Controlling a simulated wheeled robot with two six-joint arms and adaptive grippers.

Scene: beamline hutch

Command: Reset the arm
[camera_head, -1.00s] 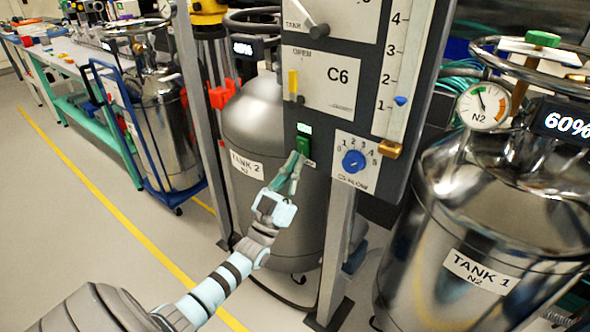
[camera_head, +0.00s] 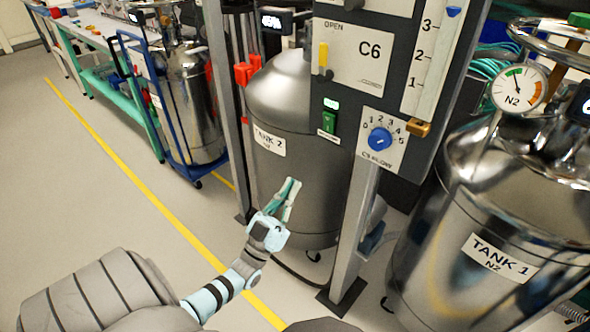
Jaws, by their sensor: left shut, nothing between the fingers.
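My left arm comes in from the bottom left. My left gripper (camera_head: 289,188) is shut and empty, with its green fingertips pointing up. In the picture it lies in front of the lower body of Tank 2 (camera_head: 290,95), below and left of the grey control panel (camera_head: 331,150). A gap shows between the fingertips and the green rocker switch (camera_head: 329,122) on the panel. A small green lit display (camera_head: 331,104) sits above that switch. My right gripper is not in view.
The panel stands on a grey post (camera_head: 354,235) with a foot plate on the floor. A blue flow knob (camera_head: 380,139) and a yellow lever (camera_head: 323,55) are on the panel. Shiny Tank 1 (camera_head: 500,200) stands at the right. Open floor (camera_head: 80,190) with a yellow line lies at the left.

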